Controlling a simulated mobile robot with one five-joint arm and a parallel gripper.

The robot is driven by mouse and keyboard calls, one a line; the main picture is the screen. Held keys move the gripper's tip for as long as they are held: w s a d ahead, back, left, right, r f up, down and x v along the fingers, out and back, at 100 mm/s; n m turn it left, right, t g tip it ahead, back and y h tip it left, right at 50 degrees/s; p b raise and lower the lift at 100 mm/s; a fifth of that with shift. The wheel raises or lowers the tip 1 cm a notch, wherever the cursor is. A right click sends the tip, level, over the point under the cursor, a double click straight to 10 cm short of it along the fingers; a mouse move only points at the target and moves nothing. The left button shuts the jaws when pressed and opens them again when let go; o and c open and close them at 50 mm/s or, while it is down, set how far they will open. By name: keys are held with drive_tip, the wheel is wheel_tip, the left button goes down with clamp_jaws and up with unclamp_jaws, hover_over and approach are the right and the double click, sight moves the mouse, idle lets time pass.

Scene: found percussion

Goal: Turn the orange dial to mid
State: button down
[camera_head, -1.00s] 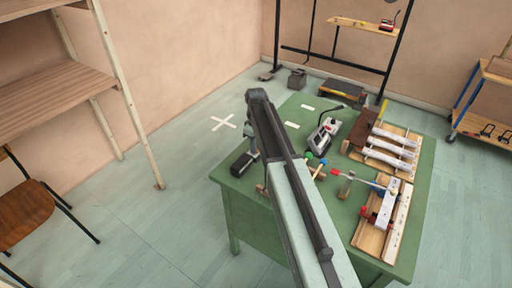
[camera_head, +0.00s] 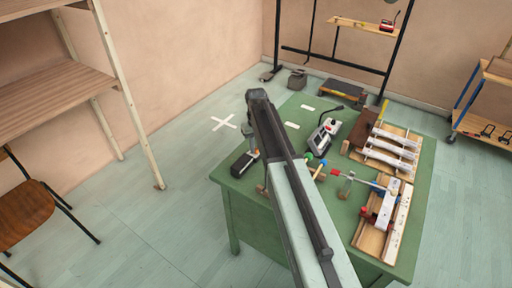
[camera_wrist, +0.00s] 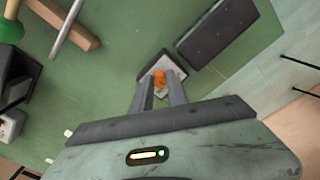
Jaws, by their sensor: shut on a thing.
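The orange dial (camera_wrist: 167,78) shows in the wrist view, standing on a small plate with a grey and white face (camera_wrist: 150,70) on the green table. My gripper (camera_wrist: 165,84) is over it, with one finger on each side of the dial, shut on it. The fingers hide part of the dial and its plate, and I cannot read where the dial points. In the head view my gripper is at the near left corner of the table, mostly hidden by my arm.
A dark box (camera_wrist: 218,32) lies close beside the dial's plate; it also shows in the head view (camera_head: 243,163). A grey device (camera_head: 322,134) and wooden instruments stand farther right on the green table (camera_head: 291,125).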

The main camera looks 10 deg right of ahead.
sight(256, 149)
drive_tip(key=shift+m, duration=1)
drive_tip(key=c, duration=1.3)
unclamp_jaws()
wheel_tip(256, 149, up, 8)
drive_tip(key=p, duration=0.8)
drive_tip(key=shift+a+f, duration=0.1)
drive_tip(key=shift+a, duration=0.05)
